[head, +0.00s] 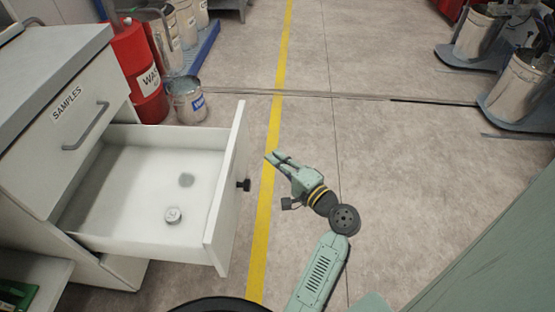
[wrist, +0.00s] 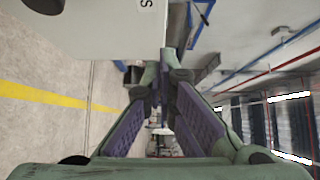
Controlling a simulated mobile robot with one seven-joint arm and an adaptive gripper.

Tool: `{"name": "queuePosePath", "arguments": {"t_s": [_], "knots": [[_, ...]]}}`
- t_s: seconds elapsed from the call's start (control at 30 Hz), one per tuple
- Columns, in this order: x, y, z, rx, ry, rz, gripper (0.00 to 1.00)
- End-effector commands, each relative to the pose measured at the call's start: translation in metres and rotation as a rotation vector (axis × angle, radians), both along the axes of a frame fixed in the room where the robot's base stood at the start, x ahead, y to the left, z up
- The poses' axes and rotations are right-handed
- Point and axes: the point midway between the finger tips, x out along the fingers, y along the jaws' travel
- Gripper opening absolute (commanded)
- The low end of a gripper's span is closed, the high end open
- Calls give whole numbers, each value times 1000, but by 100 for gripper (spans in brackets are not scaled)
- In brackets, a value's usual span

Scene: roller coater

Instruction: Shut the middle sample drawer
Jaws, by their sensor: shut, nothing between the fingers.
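The middle sample drawer (head: 228,205) is pulled well out of the white cabinet, below a shut top drawer labelled SAMPLES (head: 68,102). In the wrist view the shut fingers (wrist: 160,78) point away from the camera, with a white panel (wrist: 110,25) bearing a lettered label and a dark knob (wrist: 45,5) above.
A red waste drum (head: 140,75) and a metal bucket (head: 187,102) stand behind the drawer. A lower open compartment holds a green item (head: 15,293) at bottom left. Buckets on blue-grey platforms (head: 480,35) stand far right. The floor along the yellow line (head: 268,215) is clear.

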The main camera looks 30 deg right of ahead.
Motion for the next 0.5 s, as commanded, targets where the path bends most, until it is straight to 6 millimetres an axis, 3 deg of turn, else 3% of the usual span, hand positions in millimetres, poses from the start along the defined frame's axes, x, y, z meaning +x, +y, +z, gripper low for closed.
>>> {"name": "queuePosePath", "arguments": {"t_s": [0.27,0.5], "knots": [[60,10,2,-2,1,4,0],[77,36,1,-2,2,3,0]]}}
